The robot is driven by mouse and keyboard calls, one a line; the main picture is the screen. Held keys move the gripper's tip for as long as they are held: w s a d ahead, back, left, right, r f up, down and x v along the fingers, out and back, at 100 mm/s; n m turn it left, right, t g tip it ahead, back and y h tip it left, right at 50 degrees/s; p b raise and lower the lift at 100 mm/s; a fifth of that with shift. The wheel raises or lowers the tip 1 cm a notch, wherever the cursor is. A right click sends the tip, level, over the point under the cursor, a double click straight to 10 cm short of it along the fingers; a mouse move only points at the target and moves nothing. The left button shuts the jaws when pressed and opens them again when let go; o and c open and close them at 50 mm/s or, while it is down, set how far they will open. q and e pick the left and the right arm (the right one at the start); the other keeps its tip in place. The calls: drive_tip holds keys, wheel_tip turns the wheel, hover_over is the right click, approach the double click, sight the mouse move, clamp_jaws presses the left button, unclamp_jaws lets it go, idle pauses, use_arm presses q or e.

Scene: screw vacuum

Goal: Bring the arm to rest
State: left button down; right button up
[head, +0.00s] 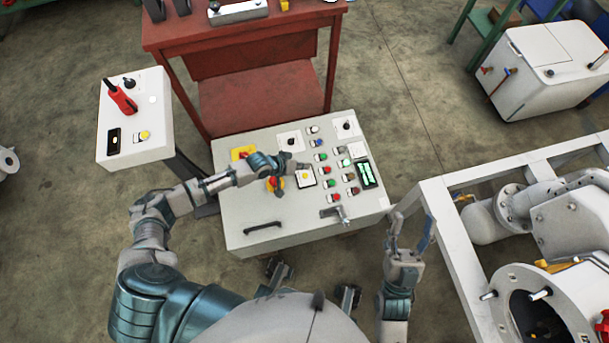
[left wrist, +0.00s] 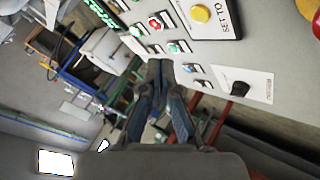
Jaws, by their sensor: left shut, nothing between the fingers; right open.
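My left arm reaches from the left over the grey control panel (head: 285,215) in the head view. My left gripper (head: 300,166) is over the panel, close to a yellow button (head: 305,177). In the left wrist view the left gripper (left wrist: 160,66) is shut and empty, its tips in front of the panel's coloured buttons. I cannot tell whether the tips touch the panel. My right gripper (head: 411,222) is open and empty, pointing up to the right of the panel.
A white box with a red switch (head: 122,98) stands left of the panel. A red workbench (head: 260,95) stands behind. A white metal frame with machinery (head: 455,255) is close to my right gripper. A white cabinet (head: 545,65) stands at the back right. The floor between is clear.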

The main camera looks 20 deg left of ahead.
idle(0.7)
